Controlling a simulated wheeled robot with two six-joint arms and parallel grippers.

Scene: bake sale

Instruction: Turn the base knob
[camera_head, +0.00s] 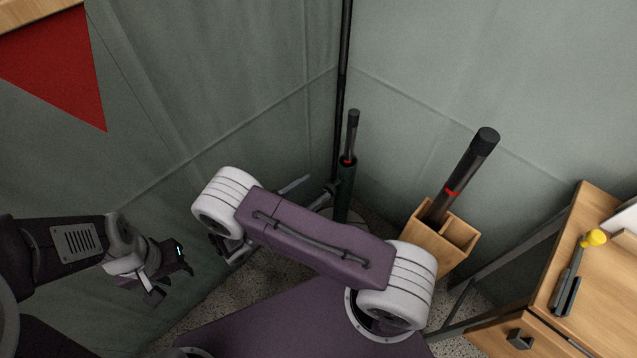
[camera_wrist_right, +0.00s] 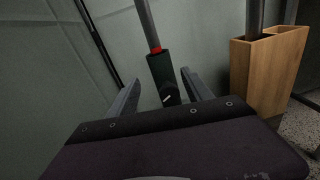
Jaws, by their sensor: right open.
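The base is a dark green upright tube (camera_head: 344,190) in the corner, with a dark pole marked by a red ring rising from its top. In the right wrist view the tube (camera_wrist_right: 161,72) stands ahead, between the fingers in the picture. The knob (camera_wrist_right: 168,98) is a small dark round part with a white mark, low on the tube's near side. My right gripper (camera_wrist_right: 161,82) is open, with a finger to each side of the tube in the picture; contact cannot be told. My left gripper (camera_head: 168,276) hangs at the left, away from the base; its jaw opening is unclear.
A wooden box (camera_head: 432,240) holding another dark pole (camera_head: 466,170) stands right of the base. A thin black post (camera_head: 344,70) rises behind it. Fabric walls close the corner. A wooden table (camera_head: 590,270) with a yellow-tipped tool (camera_head: 574,280) is at the right.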

